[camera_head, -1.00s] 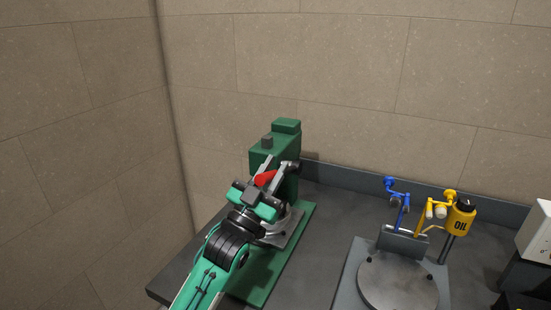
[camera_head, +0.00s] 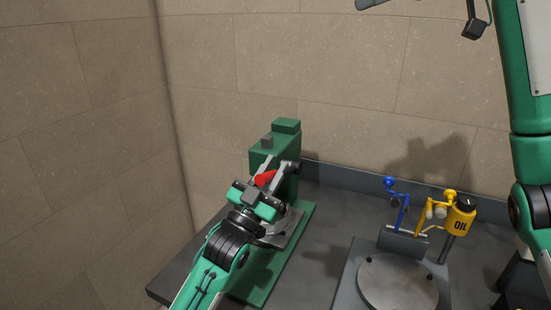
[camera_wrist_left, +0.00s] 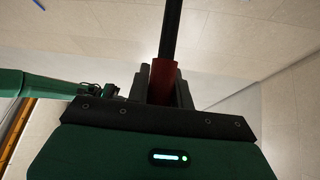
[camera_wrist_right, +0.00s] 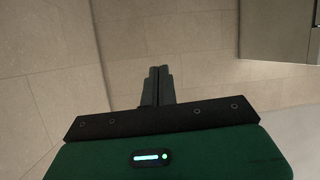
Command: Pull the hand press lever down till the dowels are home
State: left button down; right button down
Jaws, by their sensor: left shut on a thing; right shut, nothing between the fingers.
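The green hand press (camera_head: 286,140) stands on a green base at the left end of the bench. Its red lever grip (camera_head: 265,178) shows beside the press body. My left gripper (camera_head: 272,182) is shut on the grip. The left wrist view shows the red grip (camera_wrist_left: 162,82) between the fingers, with a dark rod running upward from it. My right gripper (camera_wrist_right: 157,86) is shut and empty in the right wrist view, in front of the wall. The dowels cannot be made out; my left arm and gripper cover part of the press.
A grey plate with a round disc (camera_head: 398,285) lies to the right of the press, with a blue jointed fitting (camera_head: 402,200) behind it. A yellow oil can (camera_head: 460,218) stands further right. A low ledge (camera_head: 345,175) runs along the wall.

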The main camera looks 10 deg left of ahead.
jog(key=w+a+f+m+g+h, duration=0.15)
jog(key=a+f+h, duration=0.25)
jog(key=a+f, duration=0.45)
jog(key=g+h, duration=0.2)
jog(key=h, duration=0.3)
send_near(269, 172)
jog(key=shift+m, duration=0.35)
jog(key=x, duration=0.6)
jog(key=shift+w+f, duration=0.15)
jog(key=shift+f, duration=0.15)
